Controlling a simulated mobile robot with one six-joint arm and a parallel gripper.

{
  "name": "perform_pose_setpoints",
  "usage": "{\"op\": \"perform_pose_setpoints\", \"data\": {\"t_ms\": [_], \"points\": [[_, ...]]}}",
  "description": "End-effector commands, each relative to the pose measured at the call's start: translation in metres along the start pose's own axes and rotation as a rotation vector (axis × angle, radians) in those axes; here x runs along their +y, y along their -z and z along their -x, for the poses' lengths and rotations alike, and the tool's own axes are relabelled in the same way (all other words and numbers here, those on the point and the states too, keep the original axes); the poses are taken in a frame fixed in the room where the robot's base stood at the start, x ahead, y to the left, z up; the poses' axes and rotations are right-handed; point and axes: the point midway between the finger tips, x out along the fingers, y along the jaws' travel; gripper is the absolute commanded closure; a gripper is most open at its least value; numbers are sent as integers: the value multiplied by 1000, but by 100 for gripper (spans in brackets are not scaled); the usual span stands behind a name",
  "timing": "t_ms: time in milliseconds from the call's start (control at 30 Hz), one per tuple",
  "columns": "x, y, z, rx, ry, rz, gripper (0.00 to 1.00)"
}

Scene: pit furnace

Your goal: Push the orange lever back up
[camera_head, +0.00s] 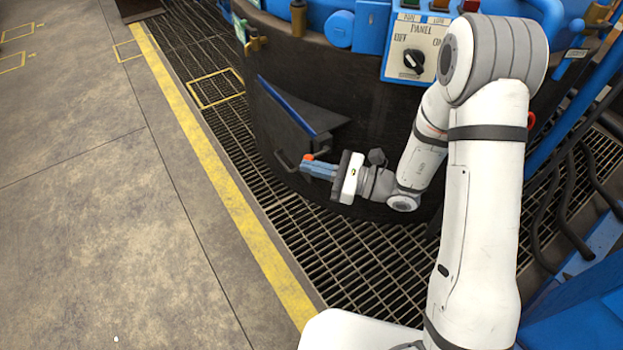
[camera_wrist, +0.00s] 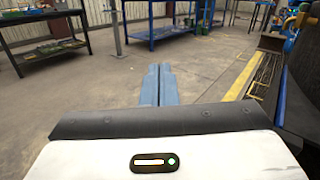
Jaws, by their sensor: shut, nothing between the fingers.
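A small orange piece (camera_head: 308,157), which looks like the end of the orange lever, shows in the head view at the low side of the dark furnace body. The rest of the lever cannot be clearly made out. My gripper (camera_head: 306,167) is beside it, with its blue fingers pointing left and their tips just below the orange piece. I cannot tell whether they touch. The fingers are shut and empty; they also show side by side in the wrist view (camera_wrist: 159,68). The orange piece is not visible in the wrist view.
The dark furnace body (camera_head: 345,105) rises behind my gripper, with a slanted blue-edged flap (camera_head: 290,110) above it. A control panel (camera_head: 412,50) with a knob is higher up. Metal grating (camera_head: 320,235) lies below. The concrete floor (camera_head: 90,200) on the left is open.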

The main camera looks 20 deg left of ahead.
Motion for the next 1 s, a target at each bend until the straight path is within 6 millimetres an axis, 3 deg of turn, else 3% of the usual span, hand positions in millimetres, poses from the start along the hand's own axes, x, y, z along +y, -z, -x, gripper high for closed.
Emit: {"op": "perform_pose_setpoints", "data": {"t_ms": [33, 200, 300, 400, 600, 1000], "points": [[-8, 43, -2, -20, 79, -61, 100], [-36, 142, 7, -61, 372, -188, 100], [-43, 190, 18, -61, 511, -222, 100], [-46, 224, 30, -53, 613, -237, 100], [-47, 250, 42, -41, 702, -240, 100], [-49, 250, 40, -41, 703, -238, 100]]}}
